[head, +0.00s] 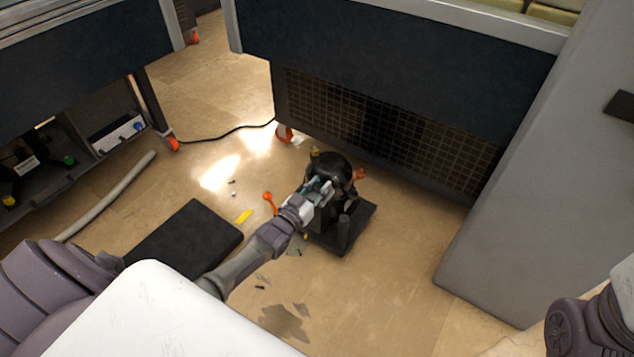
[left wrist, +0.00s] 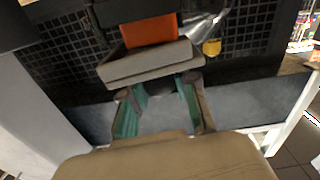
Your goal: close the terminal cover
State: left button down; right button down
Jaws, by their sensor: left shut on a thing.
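The black vacuum pump (head: 333,168) stands on a dark base on the floor in the head view. My left gripper (head: 319,188) reaches its near side and hides part of it. In the left wrist view the teal fingers of this gripper (left wrist: 156,90) are shut on a grey slab-like piece, which looks like the terminal cover (left wrist: 150,64). An orange part (left wrist: 150,30) shows just beyond the cover. How far the cover stands open is hard to tell. My right arm shows at the lower right of the head view, but its gripper is out of view.
A black mat (head: 185,245) lies left of the pump. An orange-headed tool (head: 269,200), a yellow piece (head: 244,216) and small bits lie nearby. Dark wheeled benches (head: 390,60) stand behind, with a grey cabinet (head: 540,170) at right. Floor right of the pump is clear.

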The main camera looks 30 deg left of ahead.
pick_arm(q)
jog(key=shift+d+f+m, duration=0.15)
jog(key=shift+f+m, duration=0.05)
jog(key=shift+m, duration=0.3)
jog(key=c, duration=0.9)
grip_release()
jog(key=s, duration=0.8)
jog(key=s+a, duration=0.1)
jog(key=s, duration=0.3)
jog(key=shift+d, duration=0.1)
